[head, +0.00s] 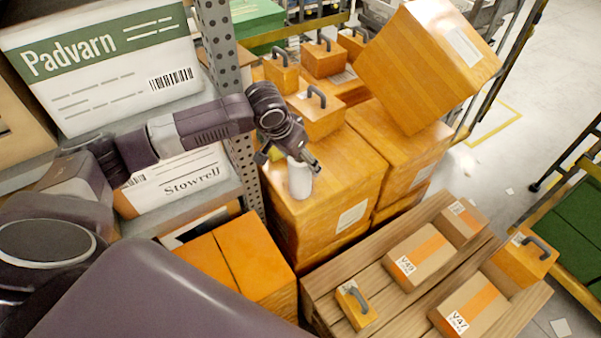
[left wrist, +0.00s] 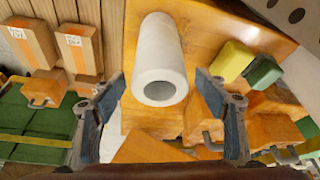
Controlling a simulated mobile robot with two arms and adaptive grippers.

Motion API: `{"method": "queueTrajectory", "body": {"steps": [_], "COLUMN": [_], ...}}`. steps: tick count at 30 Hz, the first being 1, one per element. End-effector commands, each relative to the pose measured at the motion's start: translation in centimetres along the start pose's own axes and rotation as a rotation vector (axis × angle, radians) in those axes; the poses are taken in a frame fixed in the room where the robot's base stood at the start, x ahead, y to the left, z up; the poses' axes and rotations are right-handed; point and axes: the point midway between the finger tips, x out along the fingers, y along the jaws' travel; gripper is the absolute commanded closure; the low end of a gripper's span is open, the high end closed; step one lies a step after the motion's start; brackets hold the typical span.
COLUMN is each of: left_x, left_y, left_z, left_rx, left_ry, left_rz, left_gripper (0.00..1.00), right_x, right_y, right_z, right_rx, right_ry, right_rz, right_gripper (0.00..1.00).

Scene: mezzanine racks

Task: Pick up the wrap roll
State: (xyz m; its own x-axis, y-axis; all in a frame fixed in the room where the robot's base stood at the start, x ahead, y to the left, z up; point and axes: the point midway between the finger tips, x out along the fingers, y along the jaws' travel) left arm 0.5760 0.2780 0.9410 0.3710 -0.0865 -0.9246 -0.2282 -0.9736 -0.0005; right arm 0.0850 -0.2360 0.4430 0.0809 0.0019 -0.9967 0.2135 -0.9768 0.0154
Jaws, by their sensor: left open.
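The wrap roll (head: 300,179) is a white cylinder standing on top of an orange box stack (head: 328,187) in the head view. In the left wrist view the wrap roll (left wrist: 160,62) shows its hollow end towards the camera. My left gripper (head: 289,157) is at the roll's upper end in the head view. In the left wrist view my left gripper (left wrist: 163,115) is open, with one finger on each side of the roll and visible gaps to it. Whether the roll is between the fingertips in depth is hard to tell. My right gripper is not in view.
Orange cases with grey handles (head: 315,112) stand just behind the roll. A large tilted orange box (head: 425,65) rests at the back right. A wooden pallet (head: 320,287) with cartons lies at the front right. A perforated rack post (head: 218,45) stands close to my left arm.

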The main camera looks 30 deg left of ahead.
Motion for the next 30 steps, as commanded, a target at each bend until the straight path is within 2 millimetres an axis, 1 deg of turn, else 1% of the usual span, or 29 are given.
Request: {"method": "queueTrajectory", "body": {"steps": [1,3,6,7,17,24,25,30], "left_x": [0.1,0.1,0.1,0.1,0.1,0.1,0.1,0.0], "left_y": [0.0,0.0,0.0,0.0,0.0,0.0,0.0,0.0], "left_z": [0.0,0.0,0.0,0.0,0.0,0.0,0.0,-0.1], "left_rx": [0.000,0.000,0.000,0.000,0.000,0.000,0.000,0.000], "left_ry": [0.000,0.001,0.001,0.001,0.000,0.001,0.001,0.003], "left_rz": [0.000,0.000,0.000,0.000,0.000,0.000,0.000,0.000], "left_gripper": [0.33,0.33,0.33,0.36,0.72,0.98,1.00,1.00], "right_x": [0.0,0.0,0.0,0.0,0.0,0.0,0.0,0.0], "right_y": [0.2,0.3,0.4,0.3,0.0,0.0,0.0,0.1], "right_z": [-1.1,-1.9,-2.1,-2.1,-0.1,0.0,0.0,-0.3], "right_rx": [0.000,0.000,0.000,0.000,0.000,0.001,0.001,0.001], "right_ry": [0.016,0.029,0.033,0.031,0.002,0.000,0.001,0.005], "right_rz": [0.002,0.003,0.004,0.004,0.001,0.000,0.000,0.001], "right_gripper": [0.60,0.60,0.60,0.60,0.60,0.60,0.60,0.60]}}
